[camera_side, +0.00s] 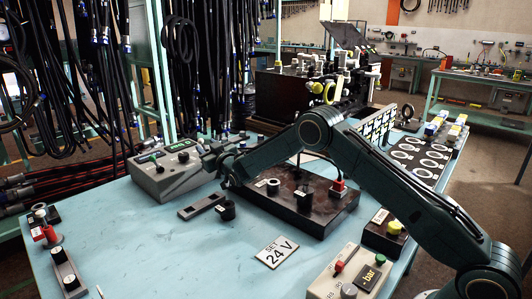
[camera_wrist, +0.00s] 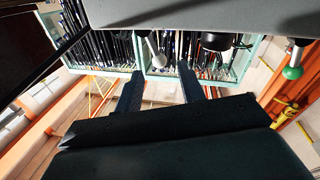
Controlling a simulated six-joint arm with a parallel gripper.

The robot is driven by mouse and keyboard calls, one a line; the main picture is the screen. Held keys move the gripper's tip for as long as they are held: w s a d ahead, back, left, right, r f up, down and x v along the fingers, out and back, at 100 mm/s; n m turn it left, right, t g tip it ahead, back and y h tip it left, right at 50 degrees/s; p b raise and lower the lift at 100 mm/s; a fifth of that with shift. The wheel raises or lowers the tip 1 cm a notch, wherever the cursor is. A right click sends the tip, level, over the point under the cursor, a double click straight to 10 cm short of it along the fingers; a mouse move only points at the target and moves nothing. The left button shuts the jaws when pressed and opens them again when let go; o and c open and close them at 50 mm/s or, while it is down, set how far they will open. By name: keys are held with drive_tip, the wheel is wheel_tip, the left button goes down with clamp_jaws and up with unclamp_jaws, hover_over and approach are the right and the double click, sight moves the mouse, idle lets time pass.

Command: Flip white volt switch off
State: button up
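A grey control box (camera_side: 165,180) with a green display stands at the back left of the blue table in the side view. Its underside-up image, a grey panel (camera_wrist: 190,12), fills the top of the wrist view. A white-tipped switch lever (camera_wrist: 157,52) sticks out from it, with a black knob (camera_wrist: 218,41) and a green-tipped lever (camera_wrist: 292,72) to its right. My gripper (camera_side: 208,156) is at the box's right side; in the wrist view my gripper (camera_wrist: 160,72) is open and empty. The white tip appears between the fingertips; contact cannot be told.
A "SET 24 V" card (camera_side: 277,252) lies on the table. A dark block (camera_side: 310,210) with a red-topped part sits under my arm. A "bar" box (camera_side: 350,275) is at the front right. Hanging hoses (camera_side: 95,70) stand behind left.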

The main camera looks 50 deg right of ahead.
drive_tip(key=v, duration=0.8)
idle(0.4)
drive_tip(key=shift+s+r, duration=0.1)
drive_tip(key=s+d+r+m+g, duration=0.25)
drive_tip(key=s+r+g, duration=0.35)
drive_tip(key=s+r, duration=1)
drive_tip(key=s+a+f+g+y, duration=0.1)
drive_tip(key=s+g, duration=0.1)
drive_tip(key=s, duration=0.9)
drive_tip(key=s+a+f+n+g+y, duration=0.1)
drive_tip(key=s+a+f+g, duration=0.1)
drive_tip(key=s, duration=1)
drive_tip(key=s+a+f+n+g+y, duration=0.1)
drive_tip(key=s+a+f+g, duration=0.1)
drive_tip(key=s, duration=0.9)
drive_tip(key=shift+s+g+y, duration=0.3)
drive_tip(key=shift+s, duration=0.1)
